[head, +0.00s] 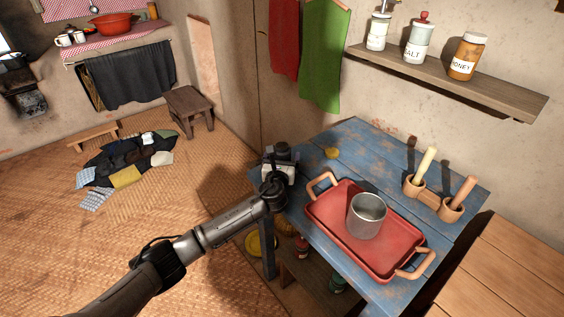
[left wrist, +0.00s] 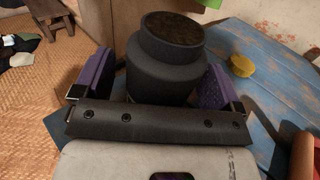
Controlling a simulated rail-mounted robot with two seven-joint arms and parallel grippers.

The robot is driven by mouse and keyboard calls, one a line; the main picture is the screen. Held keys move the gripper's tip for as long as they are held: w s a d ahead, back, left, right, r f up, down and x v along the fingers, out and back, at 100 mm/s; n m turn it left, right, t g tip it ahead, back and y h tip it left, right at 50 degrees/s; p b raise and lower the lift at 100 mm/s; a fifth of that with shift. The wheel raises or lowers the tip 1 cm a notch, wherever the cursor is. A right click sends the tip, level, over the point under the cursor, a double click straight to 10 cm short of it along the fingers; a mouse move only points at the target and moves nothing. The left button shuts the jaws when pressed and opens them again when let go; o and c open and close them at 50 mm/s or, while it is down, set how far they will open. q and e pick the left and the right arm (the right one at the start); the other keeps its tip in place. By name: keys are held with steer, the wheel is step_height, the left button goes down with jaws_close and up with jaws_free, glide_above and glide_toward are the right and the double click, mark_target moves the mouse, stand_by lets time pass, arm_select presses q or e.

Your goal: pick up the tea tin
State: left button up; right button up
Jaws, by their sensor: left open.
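A dark, round-shouldered canister, which I take to be the tea tin (left wrist: 165,62), stands at the left corner of the blue table; no label shows. In the head view its dark top (head: 283,150) shows just beyond my left gripper (head: 281,166), which hides most of it. In the left wrist view the purple finger pads of my left gripper (left wrist: 160,86) are on either side of the canister, open. My right gripper is not in view.
A red tray (head: 336,216) with a grey metal pot (head: 367,215) lies right of the gripper on the blue table (head: 372,150). A small yellow thing (head: 332,153) lies behind. A wooden holder (head: 430,199) with two handled tools stands at the right. A shelf (head: 450,80) with jars is above.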

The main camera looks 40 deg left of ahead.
arm_select(q)
steer(key=c, duration=1.1)
